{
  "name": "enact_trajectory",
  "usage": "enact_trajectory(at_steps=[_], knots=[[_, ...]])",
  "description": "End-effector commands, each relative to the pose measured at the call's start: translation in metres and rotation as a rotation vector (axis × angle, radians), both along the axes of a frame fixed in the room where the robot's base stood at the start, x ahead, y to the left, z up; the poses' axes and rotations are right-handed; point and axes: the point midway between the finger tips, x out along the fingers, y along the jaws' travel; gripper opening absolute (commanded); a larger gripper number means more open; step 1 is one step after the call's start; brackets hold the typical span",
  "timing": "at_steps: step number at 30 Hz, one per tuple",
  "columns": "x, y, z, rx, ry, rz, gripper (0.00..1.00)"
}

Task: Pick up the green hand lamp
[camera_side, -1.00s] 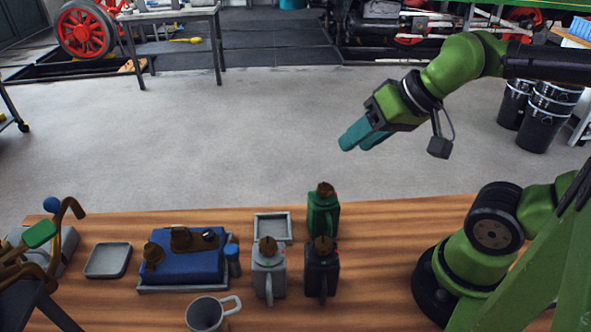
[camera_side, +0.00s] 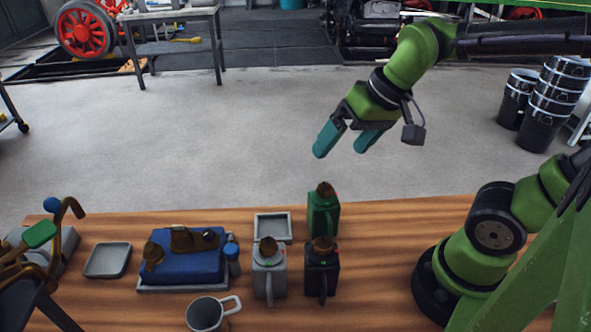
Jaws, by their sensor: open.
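The green hand lamp (camera_side: 323,215) stands upright on the wooden table, near its back edge. A grey hand lamp (camera_side: 269,274) stands to the left of the black one. My gripper (camera_side: 342,147) has teal fingers. It is open and empty, above and beyond the green lamp in the picture, pointing down and to the left. It touches nothing.
A small grey tray (camera_side: 273,226) lies just left of the green lamp. A blue box (camera_side: 185,263) with brown items on it stands further left, by a flat grey dish (camera_side: 108,260). A grey mug (camera_side: 208,313) is at the front. The table (camera_side: 390,225) right of the lamps is clear.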

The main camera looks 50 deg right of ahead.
Motion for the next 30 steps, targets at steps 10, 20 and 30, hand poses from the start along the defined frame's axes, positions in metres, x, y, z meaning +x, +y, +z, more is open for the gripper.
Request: enact_trajectory(at_steps=[10, 20, 30], knots=[[0.049, 0.005, -0.01, -0.088, 0.417, -0.239, 0.94], [0.042, 0.001, -0.033, -0.085, 0.473, -0.36, 0.94], [0.043, 0.0, -0.103, -0.085, 0.47, -0.358, 0.94]])
